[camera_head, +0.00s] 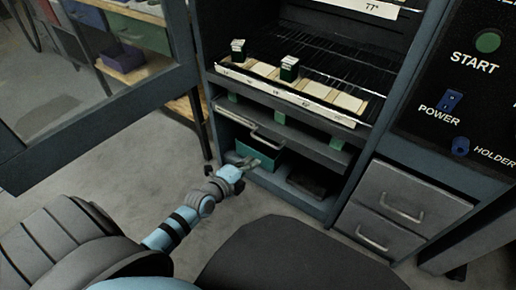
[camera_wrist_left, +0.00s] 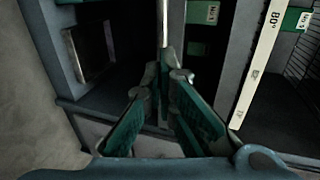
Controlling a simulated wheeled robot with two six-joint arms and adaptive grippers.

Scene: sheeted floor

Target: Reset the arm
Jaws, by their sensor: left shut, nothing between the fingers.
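My left arm (camera_head: 190,210) reaches from the lower left of the head view toward the lower part of the cabinet. My left gripper (camera_head: 248,164) is at the front of the low shelf, in front of a green box (camera_head: 260,152). I cannot tell whether it touches the box. In the left wrist view the two green-padded fingers (camera_wrist_left: 163,62) come together at their tips, shut with nothing between them. My right gripper is not in view.
The cabinet has a rack (camera_head: 325,75) with two small green-and-white blocks above a label strip (camera_head: 285,93). Grey drawers (camera_head: 400,195) stand to the right, below a panel with a START button (camera_head: 487,42). An open glass door (camera_head: 90,115) hangs at left. Bare floor (camera_head: 110,165) lies between.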

